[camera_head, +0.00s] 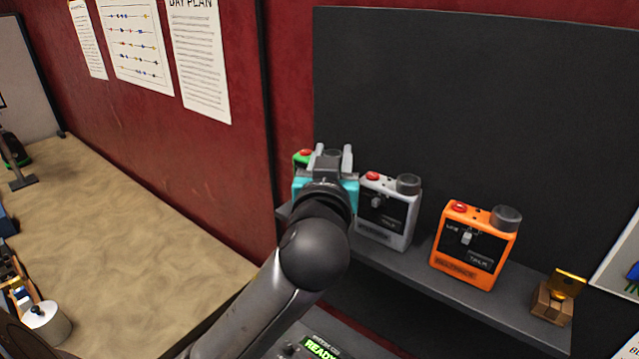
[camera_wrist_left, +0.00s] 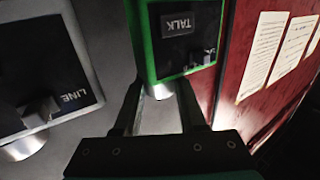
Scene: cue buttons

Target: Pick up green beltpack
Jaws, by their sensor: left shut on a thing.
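The green beltpack (camera_head: 301,157) is mostly hidden behind my left gripper in the head view; only its green edge and red button show. In the left wrist view it is a green case (camera_wrist_left: 148,50) with a black face marked TALK. My left gripper (camera_head: 333,150) is shut on the beltpack, with its fingers (camera_wrist_left: 160,98) on either side of the knob end. I cannot tell whether the beltpack rests on the shelf or is lifted. My right gripper is not in view.
A grey beltpack (camera_head: 398,229) stands close on the right, and an orange beltpack (camera_head: 466,274) is farther right on the dark shelf (camera_head: 410,268). A small wooden block with a yellow piece (camera_head: 551,302) sits at the shelf's right end. A red wall (camera_head: 240,120) is on the left.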

